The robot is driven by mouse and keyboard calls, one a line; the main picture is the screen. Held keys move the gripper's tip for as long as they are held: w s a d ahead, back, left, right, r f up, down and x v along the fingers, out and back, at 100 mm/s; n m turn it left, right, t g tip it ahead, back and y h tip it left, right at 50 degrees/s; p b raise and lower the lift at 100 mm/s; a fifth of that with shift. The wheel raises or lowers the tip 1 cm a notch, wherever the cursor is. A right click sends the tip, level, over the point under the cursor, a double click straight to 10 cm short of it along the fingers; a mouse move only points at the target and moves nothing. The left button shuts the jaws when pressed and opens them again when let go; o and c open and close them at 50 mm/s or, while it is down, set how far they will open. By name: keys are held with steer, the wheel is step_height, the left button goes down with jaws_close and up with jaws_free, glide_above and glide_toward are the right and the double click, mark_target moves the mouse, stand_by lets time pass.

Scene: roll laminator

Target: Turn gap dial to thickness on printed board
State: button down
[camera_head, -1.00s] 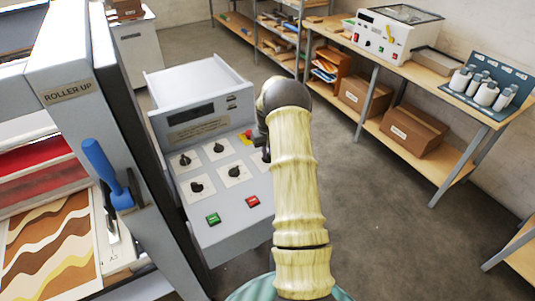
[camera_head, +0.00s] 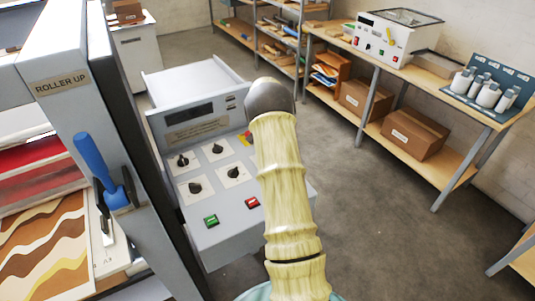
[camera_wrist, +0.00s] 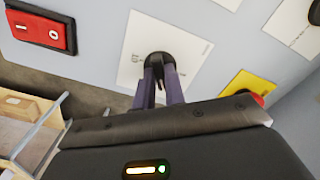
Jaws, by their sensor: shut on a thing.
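The control panel (camera_head: 215,205) of the laminator carries several black dials on white plates. In the wrist view my gripper (camera_wrist: 164,82) is closed around a black dial (camera_wrist: 160,62) on a white plate (camera_wrist: 134,65), with one dark finger on each side. The plate's print is too small to read. In the head view my arm hides this dial and the gripper. Four other dials show there, among them the upper left dial (camera_head: 183,160) and the lower right dial (camera_head: 233,172). A printed label (camera_head: 197,131) sits under the dark display; its text is unreadable.
A yellow plate with a red button (camera_wrist: 249,88) is close right of my gripper. A red rocker switch (camera_wrist: 39,27) lies to the left. The ROLLER UP frame (camera_head: 62,85) with a blue lever (camera_head: 98,165) stands left of the panel. Open floor lies to the right.

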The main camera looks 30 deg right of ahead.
steer(key=shift+r+m, duration=0.1)
steer(key=shift+m, duration=0.2)
steer(key=c, duration=1.5)
jaws_free()
steer(key=shift+o, duration=0.2)
step_height(320, 180, up, 17)
steer(key=b, duration=0.3)
steer(key=shift+r, duration=0.2)
